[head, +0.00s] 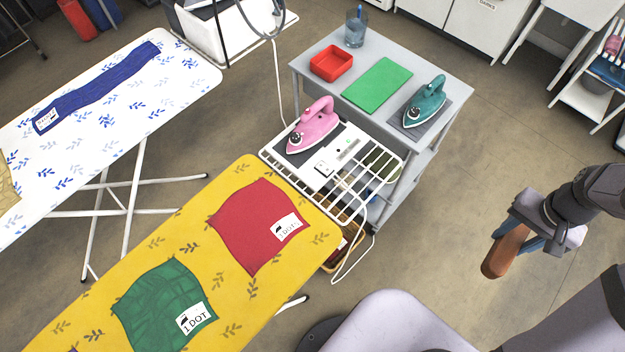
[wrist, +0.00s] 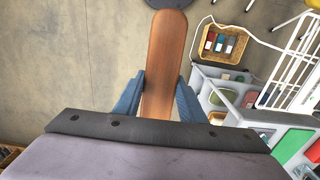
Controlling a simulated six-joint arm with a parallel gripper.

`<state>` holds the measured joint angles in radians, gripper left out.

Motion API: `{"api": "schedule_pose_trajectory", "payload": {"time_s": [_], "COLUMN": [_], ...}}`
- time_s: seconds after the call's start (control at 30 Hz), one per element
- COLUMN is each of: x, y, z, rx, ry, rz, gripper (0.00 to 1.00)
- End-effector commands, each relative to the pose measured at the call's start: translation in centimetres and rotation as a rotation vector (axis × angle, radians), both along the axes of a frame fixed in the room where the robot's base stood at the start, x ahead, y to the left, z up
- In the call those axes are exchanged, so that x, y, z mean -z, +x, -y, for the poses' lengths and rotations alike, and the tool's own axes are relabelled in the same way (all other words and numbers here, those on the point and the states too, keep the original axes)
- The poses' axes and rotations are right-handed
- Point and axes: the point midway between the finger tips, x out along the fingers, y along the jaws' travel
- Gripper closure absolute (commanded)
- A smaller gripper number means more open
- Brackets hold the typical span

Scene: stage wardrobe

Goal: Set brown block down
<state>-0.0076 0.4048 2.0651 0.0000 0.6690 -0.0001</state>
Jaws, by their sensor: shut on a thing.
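My gripper (head: 521,238) is at the right side of the head view, shut on a brown block (head: 503,256). The block is a long wooden piece with a rounded end. In the wrist view the block (wrist: 165,58) points away from me between the two blue fingers (wrist: 160,95). The gripper holds it in the air over the open floor, to the right of the grey cart (head: 447,62). Part of the block is hidden by the fingers and the gripper body.
The cart top carries a red tray (head: 331,75), a green mat (head: 377,86), a teal iron (head: 425,103) and a glass (head: 356,28). A pink iron (head: 313,128) stands beside the cart at the yellow ironing board (head: 190,250). A wicker basket (wrist: 239,43) sits low down.

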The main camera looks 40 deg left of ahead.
Motion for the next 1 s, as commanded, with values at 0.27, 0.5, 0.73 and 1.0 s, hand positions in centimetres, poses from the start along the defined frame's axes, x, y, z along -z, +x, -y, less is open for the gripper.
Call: {"api": "schedule_pose_trajectory", "payload": {"time_s": [0.27, 0.5, 0.73, 1.0], "x": [1.6, 5.3, 7.5, 6.9], "y": [-0.7, -3.5, -4.5, -5.6], "z": [-5.0, -13.6, -24.3, -34.8], "rx": [-0.138, -0.390, -0.646, -1.092], "ry": [0.001, 0.000, 0.001, 0.003], "rz": [0.001, 0.001, 0.005, 0.007], "gripper": [1.00, 1.00, 1.00, 1.00]}}
